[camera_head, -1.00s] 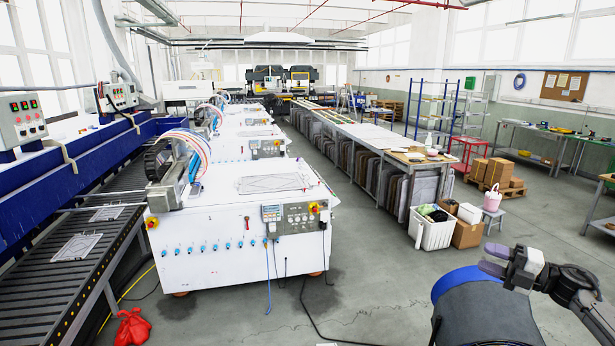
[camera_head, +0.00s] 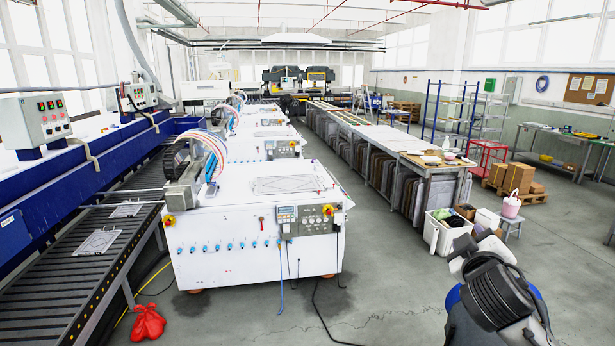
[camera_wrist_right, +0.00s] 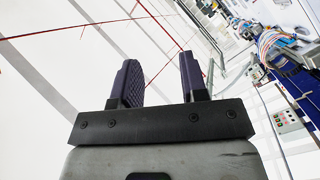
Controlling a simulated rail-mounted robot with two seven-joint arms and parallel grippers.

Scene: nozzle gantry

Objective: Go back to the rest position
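My right gripper (camera_wrist_right: 160,72) shows in the right wrist view with its two dark fingers apart and nothing between them. Behind the fingers are the pale ceiling with red pipes and, at the right, part of the machine line, so it is in free air. In the head view my right arm is at the lower right, and its fingers cannot be made out there. My left arm and left gripper are not in view.
A white machine (camera_head: 250,235) stands ahead, beside a roller conveyor (camera_head: 60,290). A red bag (camera_head: 148,323) lies on the floor at the lower left. A white bin (camera_head: 447,232), a stool with a pink bucket (camera_head: 511,205) and cardboard boxes (camera_head: 519,178) stand beyond my right arm.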

